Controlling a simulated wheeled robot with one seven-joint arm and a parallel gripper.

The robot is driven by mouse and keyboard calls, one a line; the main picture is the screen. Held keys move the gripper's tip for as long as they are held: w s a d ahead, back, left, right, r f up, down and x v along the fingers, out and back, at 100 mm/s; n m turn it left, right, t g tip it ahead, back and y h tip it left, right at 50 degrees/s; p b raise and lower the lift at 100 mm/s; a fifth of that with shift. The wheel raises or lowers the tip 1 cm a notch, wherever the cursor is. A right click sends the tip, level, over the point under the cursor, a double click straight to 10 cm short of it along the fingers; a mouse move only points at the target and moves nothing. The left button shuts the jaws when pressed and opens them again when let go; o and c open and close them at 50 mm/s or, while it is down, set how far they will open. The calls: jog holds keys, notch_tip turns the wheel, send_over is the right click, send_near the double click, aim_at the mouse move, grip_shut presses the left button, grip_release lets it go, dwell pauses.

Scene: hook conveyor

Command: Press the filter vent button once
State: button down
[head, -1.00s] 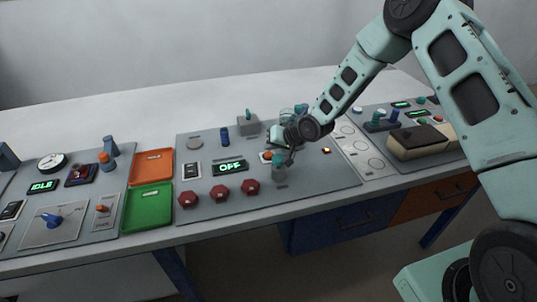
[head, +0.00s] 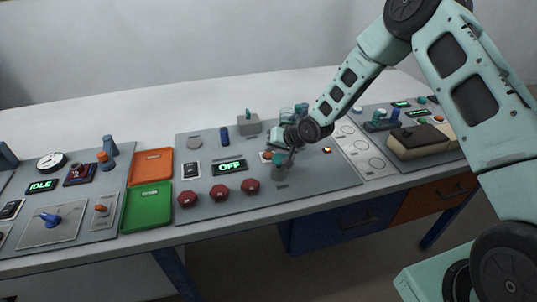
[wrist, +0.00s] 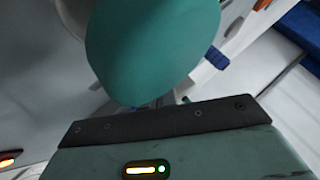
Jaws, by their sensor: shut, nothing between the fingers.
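An orange button (head: 267,155) sits just left of the gripper. No label is readable, so I cannot tell which control is the filter vent button. In the wrist view a large rounded teal surface (wrist: 150,50) fills the upper middle, very close to the camera.
The display (head: 229,167) reads OFF. Dark red knobs (head: 220,192) line the panel's front edge. A green tray (head: 147,207) and an orange tray (head: 152,166) lie to the left. A grey block (head: 249,124) stands behind. A small yellow light (head: 327,150) glows at right.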

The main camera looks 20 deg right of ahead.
aim_at(271, 155)
jog(key=shift+f+b, duration=0.3)
jog(key=shift+f, duration=0.15)
dwell(0.5)
jog(key=shift+r, duration=0.1)
jog(key=shift+r+p, duration=0.6)
jog(key=shift+r, duration=0.2)
jog(key=shift+r+p, duration=1.7)
jog(key=shift+r, duration=0.85)
jog(key=shift+f, duration=0.1)
